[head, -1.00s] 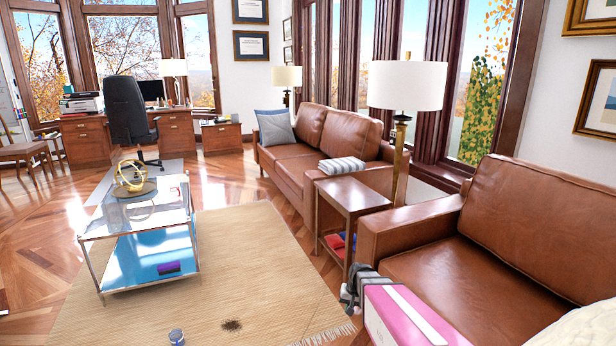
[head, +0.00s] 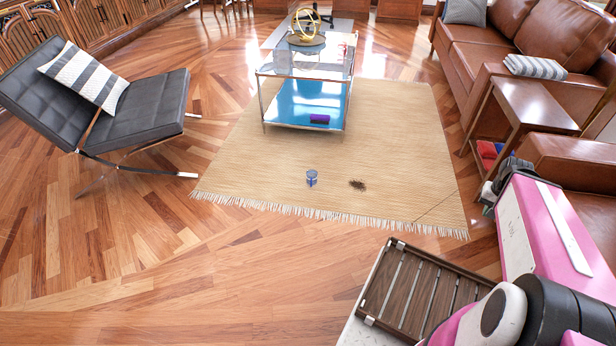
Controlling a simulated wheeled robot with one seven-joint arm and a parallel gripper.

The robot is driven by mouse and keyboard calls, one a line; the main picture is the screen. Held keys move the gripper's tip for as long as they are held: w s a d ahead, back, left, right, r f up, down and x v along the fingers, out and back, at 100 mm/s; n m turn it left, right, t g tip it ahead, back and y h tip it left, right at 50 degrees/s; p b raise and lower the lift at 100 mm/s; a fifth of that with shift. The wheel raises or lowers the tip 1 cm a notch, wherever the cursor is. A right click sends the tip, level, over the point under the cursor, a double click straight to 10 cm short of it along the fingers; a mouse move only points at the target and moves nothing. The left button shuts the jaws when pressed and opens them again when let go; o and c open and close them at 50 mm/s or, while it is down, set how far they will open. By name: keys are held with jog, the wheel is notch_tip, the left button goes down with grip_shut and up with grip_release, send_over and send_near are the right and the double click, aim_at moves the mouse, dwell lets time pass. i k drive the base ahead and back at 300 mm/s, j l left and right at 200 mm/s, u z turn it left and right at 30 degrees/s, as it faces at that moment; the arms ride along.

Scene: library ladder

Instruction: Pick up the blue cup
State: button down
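The blue cup (head: 312,178) is small and stands on the beige woven rug, near the rug's front fringe. It looks upright, with a blue-grey side and a paler top. My gripper (head: 492,192) is a dark shape at the end of my pink and white arm, on the right side of the head view. It is well to the right of the cup and far from touching it. Its fingers are too small and dark to tell open from shut.
A dark brown clump (head: 357,184) lies on the rug (head: 250,180) just right of the cup. A glass-topped table (head: 305,68) stands behind. A black chair (head: 140,105) is at left, a wooden side table (head: 530,98) at right. Wood floor in front is clear.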

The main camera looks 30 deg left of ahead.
aim_at(311, 175)
jog(key=u, duration=1.55)
jog(key=i+l+z, duration=0.25)
jog(key=i+z, duration=0.15)
jog(key=i+l+z, duration=0.1)
jog(key=i+z, duration=0.25)
jog(key=i, duration=0.2)
